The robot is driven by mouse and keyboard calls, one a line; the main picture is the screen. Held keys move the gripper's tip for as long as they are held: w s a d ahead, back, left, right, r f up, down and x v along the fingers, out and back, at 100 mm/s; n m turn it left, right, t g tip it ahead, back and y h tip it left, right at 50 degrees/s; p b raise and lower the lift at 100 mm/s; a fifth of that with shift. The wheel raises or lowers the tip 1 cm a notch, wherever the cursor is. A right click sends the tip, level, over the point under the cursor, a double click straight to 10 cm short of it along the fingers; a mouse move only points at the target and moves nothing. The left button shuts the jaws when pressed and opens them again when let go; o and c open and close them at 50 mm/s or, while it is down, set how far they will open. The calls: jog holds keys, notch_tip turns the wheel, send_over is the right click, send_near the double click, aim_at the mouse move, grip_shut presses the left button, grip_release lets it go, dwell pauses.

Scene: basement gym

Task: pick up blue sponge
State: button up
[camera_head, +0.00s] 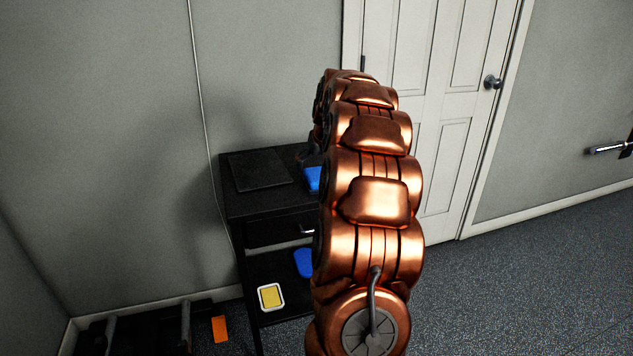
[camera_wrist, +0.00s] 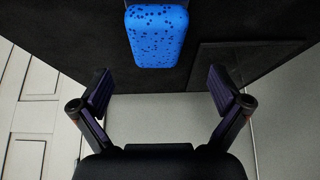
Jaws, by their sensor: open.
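The blue sponge (camera_wrist: 157,36) is bright blue with darker spots and shows at the top middle of the wrist view. It lies on the black top of a small cabinet (camera_head: 262,208). In the head view a blue piece (camera_head: 313,179) of it shows on the cabinet top, partly hidden behind my copper arm. My gripper (camera_wrist: 160,92) is open and empty, its two dark fingers spread apart. The sponge is above the gap between the fingertips in the wrist picture, and the fingers do not touch it. My gripper is mostly hidden in the head view.
A flat dark panel (camera_head: 260,171) lies on the cabinet top. The lower shelf holds another blue item (camera_head: 303,262) and a yellow item with a white rim (camera_head: 270,297). An orange piece (camera_head: 219,329) is at the lower left. A white door (camera_head: 452,150) stands behind.

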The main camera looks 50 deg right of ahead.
aim_at(317, 174)
jog(key=x, duration=0.5)
jog(key=shift+s+d+f, duration=0.15)
jog(key=shift+s+f, duration=0.05)
jog(key=shift+f, duration=0.3)
jog(key=c, duration=1.1)
jog(key=shift+o, duration=0.2)
jog(key=shift+r, duration=0.1)
jog(key=shift+r, duration=1.8)
jog(key=shift+s+a+f, duration=0.1)
jog(key=shift+s+a, duration=0.15)
jog(key=shift+s, duration=0.2)
jog(key=shift+s+a, duration=0.3)
jog(key=shift+s, duration=0.1)
jog(key=s+a+r, duration=0.1)
jog(key=s+a, duration=0.6)
jog(key=s, duration=0.4)
jog(key=shift+s+a+r, duration=0.2)
jog(key=shift+s+a, duration=0.1)
jog(key=shift+s, duration=0.05)
